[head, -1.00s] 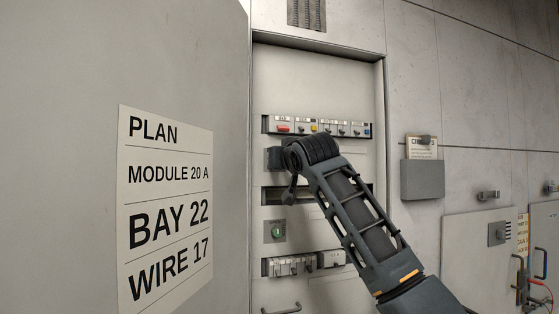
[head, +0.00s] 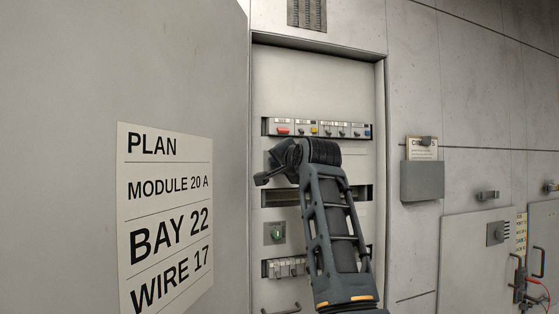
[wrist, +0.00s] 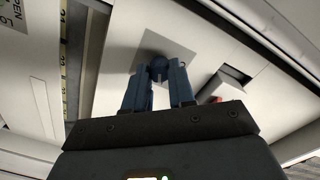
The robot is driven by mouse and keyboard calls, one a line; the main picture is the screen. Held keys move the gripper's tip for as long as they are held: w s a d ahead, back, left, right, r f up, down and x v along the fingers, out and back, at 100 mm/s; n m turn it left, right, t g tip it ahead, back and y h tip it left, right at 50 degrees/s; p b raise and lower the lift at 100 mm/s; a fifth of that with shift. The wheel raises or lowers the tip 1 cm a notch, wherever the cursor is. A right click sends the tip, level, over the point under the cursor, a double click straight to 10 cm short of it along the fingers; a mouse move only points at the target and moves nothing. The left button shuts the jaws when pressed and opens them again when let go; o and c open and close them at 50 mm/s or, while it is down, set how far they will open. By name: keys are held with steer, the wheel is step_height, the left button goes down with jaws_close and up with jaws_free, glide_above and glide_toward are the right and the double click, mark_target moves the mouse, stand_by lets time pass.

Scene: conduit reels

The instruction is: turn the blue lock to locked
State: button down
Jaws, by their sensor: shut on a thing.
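The blue lock (wrist: 158,66) is a round knob on a grey square plate (wrist: 178,50) in the wrist view. My gripper (wrist: 159,76) has its two blue-grey fingers shut on the knob, one on each side. The fingers hide part of the knob, and I cannot read from it whether it stands at locked. In the head view my arm's wrist (head: 318,151) is in front of the panel and hides the lock and the fingertips.
A row of modules with red, yellow and blue parts (head: 318,130) is above my wrist. A green-centred switch (head: 276,232) and grey breakers (head: 285,268) are below. A sign (head: 165,215) hangs on the grey door at left. A grey holder (head: 422,182) is on the right wall.

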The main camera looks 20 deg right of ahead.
steer(key=shift+m, duration=2.2)
steer(key=shift+d+f, duration=0.1)
steer(key=c, duration=0.9)
jaws_free()
steer(key=shift+c, duration=0.2)
steer(key=s+b, duration=0.2)
steer(key=s, duration=0.6)
steer(key=shift+w, duration=0.1)
